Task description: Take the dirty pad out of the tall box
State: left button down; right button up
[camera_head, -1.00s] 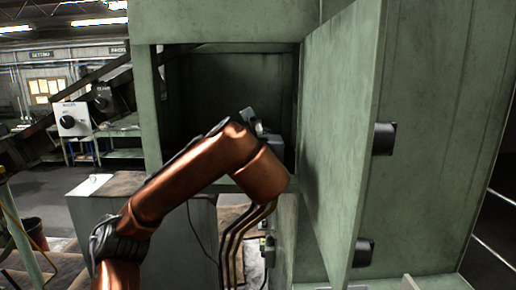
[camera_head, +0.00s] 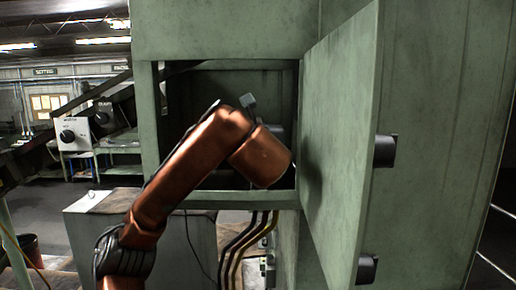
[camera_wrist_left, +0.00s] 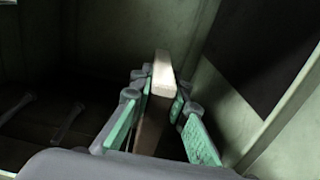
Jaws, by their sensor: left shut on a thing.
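The tall box (camera_head: 225,32) is a worn green metal cabinet with a dark square opening. My left arm reaches into this opening in the head view, and its end hides the fingers there. In the left wrist view my left gripper (camera_wrist_left: 158,108) has green-faced fingers shut on the dirty pad (camera_wrist_left: 161,72). The pad is a slim brown block with a pale top edge, standing up between the fingers. Its lower part is hidden by the gripper. My right gripper is in neither view.
The open green door (camera_head: 340,150) stands close to the right of my arm. The lower lip (camera_head: 235,198) of the opening runs below my wrist. Cables hang under it. A grey cabinet (camera_head: 165,240) stands at lower left. In the wrist view a pale wall is close on the right.

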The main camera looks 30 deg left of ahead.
pick_arm(q)
notch_tip(320, 180, up, 13)
jog(key=shift+b, duration=0.3)
jog(key=shift+a+f, duration=0.1)
jog(key=shift+f, duration=0.05)
